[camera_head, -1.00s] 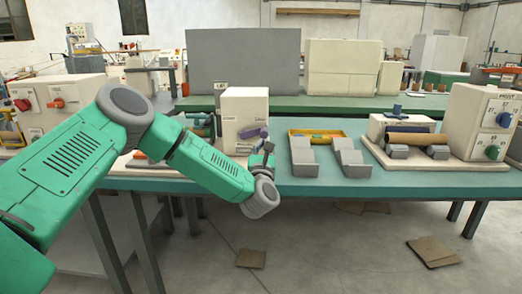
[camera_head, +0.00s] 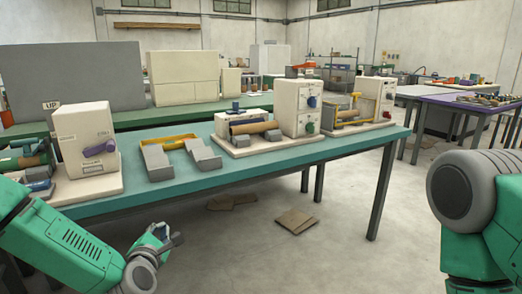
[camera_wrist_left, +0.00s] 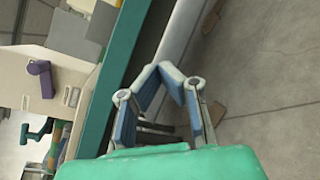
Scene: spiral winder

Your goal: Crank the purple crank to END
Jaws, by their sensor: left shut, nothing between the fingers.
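The purple crank (camera_head: 100,148) sits on the front of a cream box (camera_head: 84,135), slanting slightly up to the right. Small markings on that face are too blurred to read. The crank also shows at the left of the left wrist view (camera_wrist_left: 40,78). My left gripper (camera_head: 166,236) is in front of the table edge, below and right of the crank and well apart from it. In the left wrist view its fingertips (camera_wrist_left: 168,72) meet with nothing between them. My right arm stands at the right edge; its gripper is out of view.
Cardboard (camera_head: 296,220) lies on the floor. A purple table (camera_head: 462,101) stands far right. Open floor lies in front.

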